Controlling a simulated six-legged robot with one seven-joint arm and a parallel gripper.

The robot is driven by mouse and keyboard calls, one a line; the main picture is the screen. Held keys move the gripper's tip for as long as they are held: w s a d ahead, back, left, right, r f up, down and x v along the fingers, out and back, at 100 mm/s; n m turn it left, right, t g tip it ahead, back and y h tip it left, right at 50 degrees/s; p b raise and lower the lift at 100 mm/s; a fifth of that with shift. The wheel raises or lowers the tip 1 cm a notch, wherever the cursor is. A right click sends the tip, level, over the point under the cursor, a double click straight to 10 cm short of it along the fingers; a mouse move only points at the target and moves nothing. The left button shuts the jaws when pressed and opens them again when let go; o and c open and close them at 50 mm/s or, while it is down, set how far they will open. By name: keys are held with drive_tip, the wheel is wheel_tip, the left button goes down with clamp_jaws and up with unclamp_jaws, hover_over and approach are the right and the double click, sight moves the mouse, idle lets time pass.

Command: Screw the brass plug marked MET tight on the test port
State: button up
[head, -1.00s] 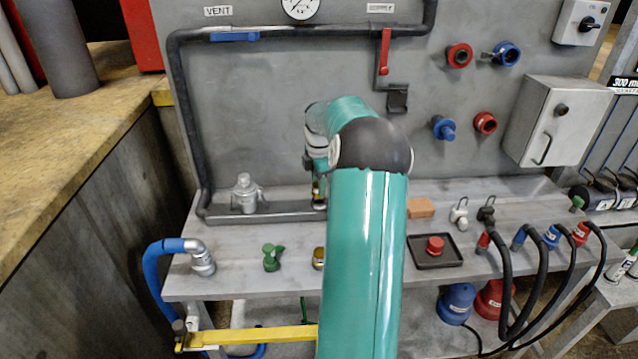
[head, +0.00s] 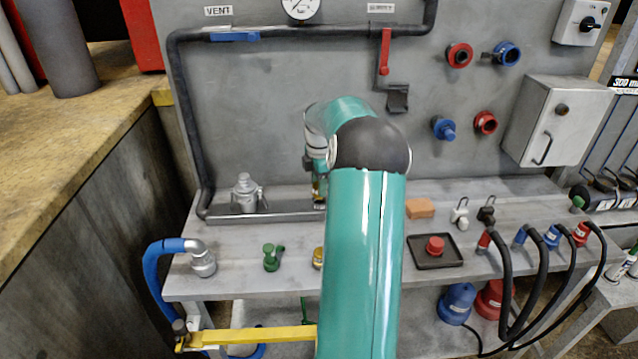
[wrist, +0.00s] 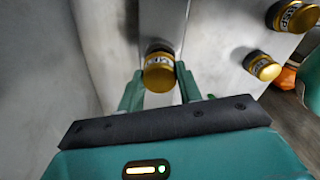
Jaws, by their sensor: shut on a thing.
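My gripper (wrist: 160,88) is shut on a brass plug (wrist: 159,72) with a pale label band, seen between its two green fingers in the wrist view. The label there is too small to read surely. A grey metal bar shows just behind this plug; whether the plug sits on a port I cannot tell. In the head view my arm hides most of the gripper, and a bit of brass (head: 319,190) shows below the wrist at the right end of the grey rail (head: 262,217). Two other labelled brass plugs, one upper (wrist: 298,17) and one lower (wrist: 262,67), are at the right in the wrist view.
A silver fitting (head: 245,193) stands by the rail. A green fitting (head: 271,257) and a brass piece (head: 318,257) are on the front of the bench. An orange block (head: 420,208) and a black tray (head: 438,262) with a red cap lie right of my arm.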

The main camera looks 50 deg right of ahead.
drive_tip(key=shift+f, duration=1.05)
idle(1.2)
drive_tip(key=o, duration=0.3)
drive_tip(key=c, duration=0.3)
drive_tip(key=m, duration=0.5)
drive_tip(key=shift+c, duration=0.2)
drive_tip(key=shift+m, duration=0.3)
drive_tip(key=m, duration=0.4)
drive_tip(key=shift+m, duration=0.4)
